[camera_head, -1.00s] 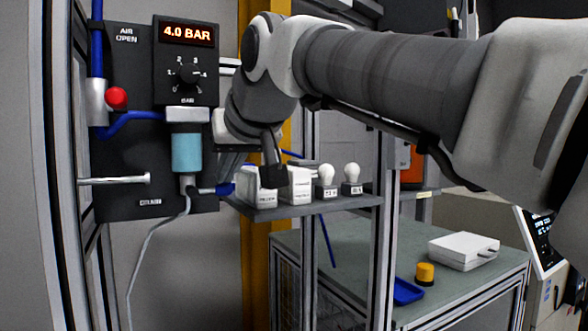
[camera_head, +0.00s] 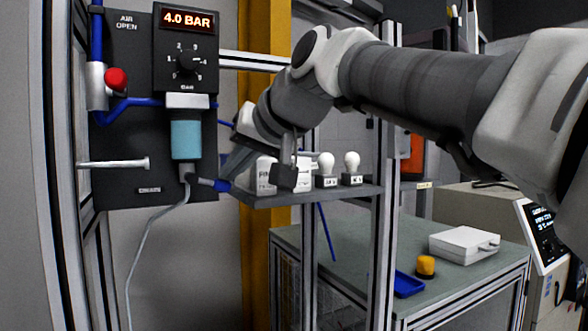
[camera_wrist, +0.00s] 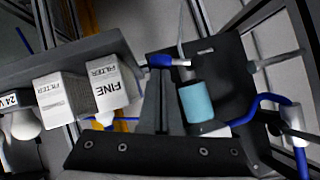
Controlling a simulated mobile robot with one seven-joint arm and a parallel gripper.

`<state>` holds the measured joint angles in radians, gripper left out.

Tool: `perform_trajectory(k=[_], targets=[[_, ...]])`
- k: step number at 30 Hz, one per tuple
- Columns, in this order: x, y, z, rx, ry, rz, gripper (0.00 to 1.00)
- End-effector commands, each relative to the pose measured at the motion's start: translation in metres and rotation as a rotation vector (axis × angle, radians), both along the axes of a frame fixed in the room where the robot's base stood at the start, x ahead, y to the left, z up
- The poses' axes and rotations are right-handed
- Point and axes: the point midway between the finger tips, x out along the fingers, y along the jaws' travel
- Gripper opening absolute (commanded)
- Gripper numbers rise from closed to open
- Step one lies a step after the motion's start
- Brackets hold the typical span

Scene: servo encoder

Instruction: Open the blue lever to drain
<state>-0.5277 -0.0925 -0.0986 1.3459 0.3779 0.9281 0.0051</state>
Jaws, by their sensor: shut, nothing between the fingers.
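The blue lever (camera_head: 221,185) sticks out to the right from the bottom of the blue-bowled filter unit (camera_head: 186,140) on the dark panel. Its short grey stem slants slightly down to the right. In the wrist view the lever (camera_wrist: 160,61) is just above my fingertips, and the filter bowl (camera_wrist: 196,102) is to its right. My gripper (camera_head: 226,172) points down and left, with its tips close to the lever. The wrist view shows the fingers (camera_wrist: 159,76) shut together with nothing between them. I cannot tell whether they touch the lever.
A shelf (camera_head: 300,197) right beside the lever holds white filter boxes (camera_head: 265,177) and two white bulb-shaped parts (camera_head: 326,164). A red knob (camera_head: 116,79), a metal rod (camera_head: 112,163) and a dial (camera_head: 188,66) are on the panel. A grey hose hangs below the filter.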

Motion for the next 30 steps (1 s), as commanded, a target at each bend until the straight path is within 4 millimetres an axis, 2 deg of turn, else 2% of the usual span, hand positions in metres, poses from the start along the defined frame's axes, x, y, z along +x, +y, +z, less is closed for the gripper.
perform_trajectory(k=[1,18,30], targets=[[0.002,-0.002,-0.009,0.037,0.024,-0.004,0.00],[0.000,0.000,-0.038,0.477,0.293,-0.001,0.00],[-0.002,0.004,-0.046,0.468,0.287,0.000,0.00]])
